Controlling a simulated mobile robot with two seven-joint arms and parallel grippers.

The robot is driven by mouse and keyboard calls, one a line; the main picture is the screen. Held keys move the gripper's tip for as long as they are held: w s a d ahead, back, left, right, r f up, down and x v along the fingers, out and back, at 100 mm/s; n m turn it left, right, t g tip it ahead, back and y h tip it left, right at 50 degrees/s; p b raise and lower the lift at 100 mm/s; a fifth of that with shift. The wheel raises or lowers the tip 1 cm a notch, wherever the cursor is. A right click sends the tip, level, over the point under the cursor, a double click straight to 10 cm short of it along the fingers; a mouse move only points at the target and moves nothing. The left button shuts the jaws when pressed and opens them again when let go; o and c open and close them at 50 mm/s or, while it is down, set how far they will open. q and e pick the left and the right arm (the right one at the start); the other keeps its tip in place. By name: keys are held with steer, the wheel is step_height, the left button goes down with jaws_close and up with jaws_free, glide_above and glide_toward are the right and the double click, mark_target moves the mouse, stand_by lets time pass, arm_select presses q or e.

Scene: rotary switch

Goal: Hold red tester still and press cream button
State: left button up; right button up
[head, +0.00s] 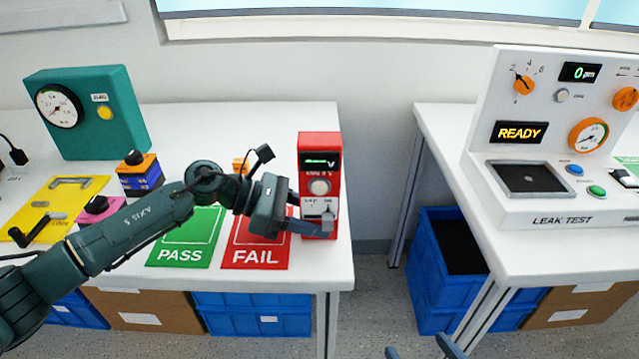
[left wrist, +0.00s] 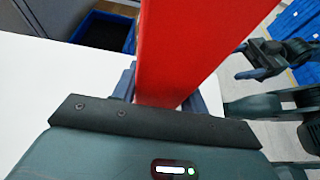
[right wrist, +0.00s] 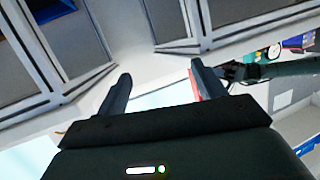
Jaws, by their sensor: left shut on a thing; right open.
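The red tester (head: 306,146) stands upright at the right front edge of the left table. It has a green-lit display on top, a round cream button (head: 319,187) below it and a small panel lower down. My left gripper (head: 312,222) is shut on the tester's lower part, with a finger across its front. In the left wrist view the red body (left wrist: 190,50) rises between the fingers. The cream button is uncovered in the head view. My right gripper (head: 425,350) is open and empty, low in front of the gap between the tables; its spread fingers show in the right wrist view (right wrist: 157,85).
A green PASS mat (head: 185,240) and a red FAIL mat (head: 255,256) lie left of the tester. A teal gauge box (head: 105,125) stands further left. A LEAK TEST station (head: 560,218) is on the right table. Blue crates (head: 432,290) stand under the tables.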

arm_select(q)
steer(key=c, duration=0.4)
arm_select(e)
steer(key=shift+f, duration=0.1)
steer(key=c, duration=1.3)
jaws_close()
